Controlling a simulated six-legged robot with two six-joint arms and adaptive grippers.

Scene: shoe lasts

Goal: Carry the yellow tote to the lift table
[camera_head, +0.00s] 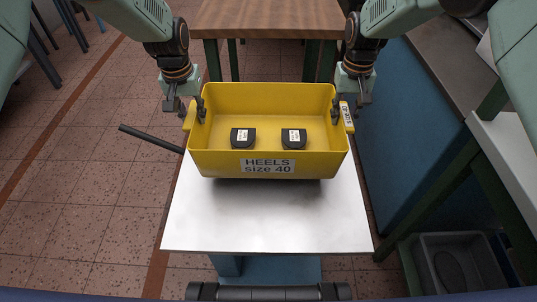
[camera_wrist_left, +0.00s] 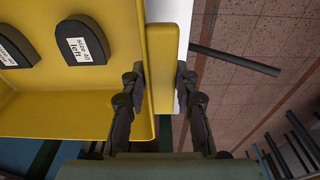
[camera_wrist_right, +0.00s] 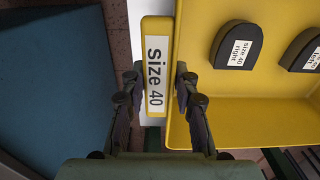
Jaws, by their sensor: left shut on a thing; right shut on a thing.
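The yellow tote (camera_head: 215,162), labelled "HEELS size 40", is level over the white top of the lift table (camera_head: 265,225). A dark shadow lies under its front; I cannot tell whether it touches the top. Two black heel pieces (camera_head: 243,138) (camera_head: 294,138) with white labels lie inside it. My left gripper (camera_head: 190,108) is shut on the tote's left handle, which shows between the fingers in the left wrist view (camera_wrist_left: 162,85). My right gripper (camera_head: 345,108) is shut on the right handle, labelled "size 40" in the right wrist view (camera_wrist_right: 156,30).
A dark bar (camera_head: 150,139) sticks out left of the lift table. A wooden-topped table (camera_head: 265,18) stands behind the tote. A blue panel (camera_head: 395,140) is close on the right, with a grey bin (camera_head: 452,265) low at the right.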

